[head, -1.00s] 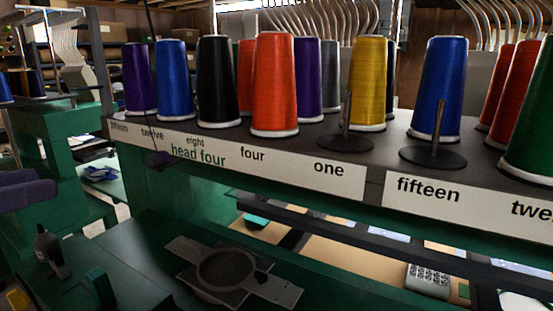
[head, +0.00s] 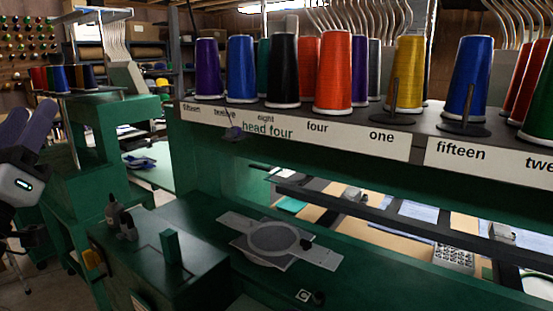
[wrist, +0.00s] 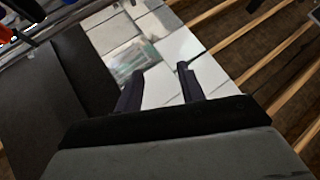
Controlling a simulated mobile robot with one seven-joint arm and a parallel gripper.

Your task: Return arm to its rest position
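My gripper (wrist: 160,74) shows in the wrist view with its two dark fingers apart and nothing between them. In the head view, my gripper (head: 34,122) is at the left edge, fingers angled upward, with part of the pale wrist and its lit green strip below. It is clear of the thread shelf and the green machine.
Thread cones, among them an orange one (head: 333,75), stand on the labelled shelf (head: 390,143). The green machine (head: 200,240) below carries a grey hoop plate (head: 276,241). Another green machine (head: 90,150) stands behind my gripper. The wrist view shows a dark panel (wrist: 55,90) and wooden strips (wrist: 240,50).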

